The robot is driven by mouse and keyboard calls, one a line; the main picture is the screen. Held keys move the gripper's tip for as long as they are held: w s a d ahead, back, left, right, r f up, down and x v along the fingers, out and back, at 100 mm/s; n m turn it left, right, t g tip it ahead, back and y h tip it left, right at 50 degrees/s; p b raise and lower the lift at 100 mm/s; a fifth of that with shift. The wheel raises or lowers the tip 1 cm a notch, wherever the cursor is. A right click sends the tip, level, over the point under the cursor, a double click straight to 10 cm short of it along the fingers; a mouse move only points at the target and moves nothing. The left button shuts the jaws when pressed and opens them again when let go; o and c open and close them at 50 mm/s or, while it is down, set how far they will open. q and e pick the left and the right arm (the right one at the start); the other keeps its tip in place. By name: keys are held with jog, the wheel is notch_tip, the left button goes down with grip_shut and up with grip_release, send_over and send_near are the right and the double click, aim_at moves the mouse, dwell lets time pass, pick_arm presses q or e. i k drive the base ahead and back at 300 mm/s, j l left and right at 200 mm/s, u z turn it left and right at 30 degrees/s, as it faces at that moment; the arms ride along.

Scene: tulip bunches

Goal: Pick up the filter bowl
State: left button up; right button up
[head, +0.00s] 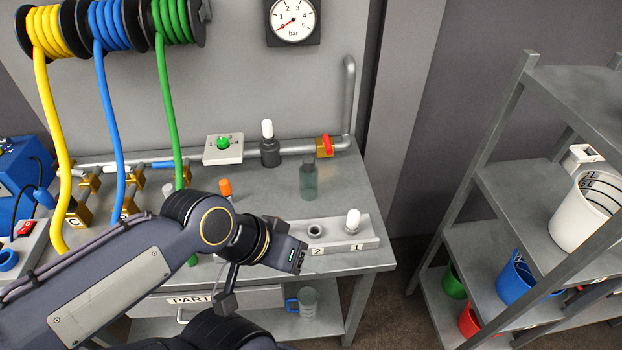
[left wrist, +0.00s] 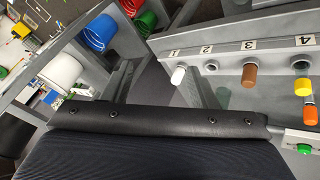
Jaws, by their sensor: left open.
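A translucent grey-green cylinder with a darker top (head: 308,178), which looks like the filter bowl, stands upright on the bench (head: 350,192) behind the numbered rack. My left gripper (head: 285,250) is in front of the rack, to the left of and nearer than the bowl, and apart from it. Its fingers (left wrist: 160,88) show spread and empty in the left wrist view. A faint greenish patch (left wrist: 223,97) beside one finger there may be the bowl; I cannot tell. My right gripper is not in view.
The numbered rack (head: 334,247) holds a white plug (head: 353,221) at 1. A dark fitting with a white top (head: 269,145), a green-button box (head: 223,148) and a red-handled valve (head: 325,146) stand behind. Shelving with buckets (head: 587,212) is at right. The bench right of the bowl is clear.

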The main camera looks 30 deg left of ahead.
aim_at(308, 173)
jog(key=i+l+u, duration=0.1)
jog(key=i+u, duration=0.35)
jog(key=i+l+u, duration=0.2)
jog(key=u, duration=0.2)
